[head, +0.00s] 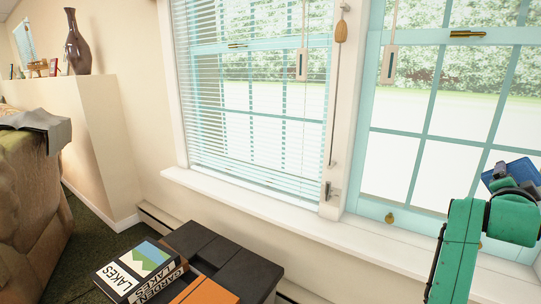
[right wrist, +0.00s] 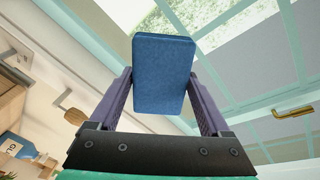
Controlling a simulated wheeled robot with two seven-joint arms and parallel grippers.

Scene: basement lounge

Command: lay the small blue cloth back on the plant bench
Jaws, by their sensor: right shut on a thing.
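The small blue cloth (right wrist: 163,75) looks like a flat folded block in the right wrist view. My right gripper (right wrist: 160,98) is shut on it, with a finger on each side. In the head view the cloth (head: 520,170) shows at the right edge, held up in front of the window, partly hidden by my green right arm. My left gripper is in neither view. No bench with plants can be made out for sure.
A dark low bench or table (head: 235,262) below the window bears a black-and-white book (head: 140,268) and an orange book (head: 205,291). A white window sill (head: 255,207) runs along the wall. A sofa (head: 30,205) with a grey cloth (head: 40,124) stands left.

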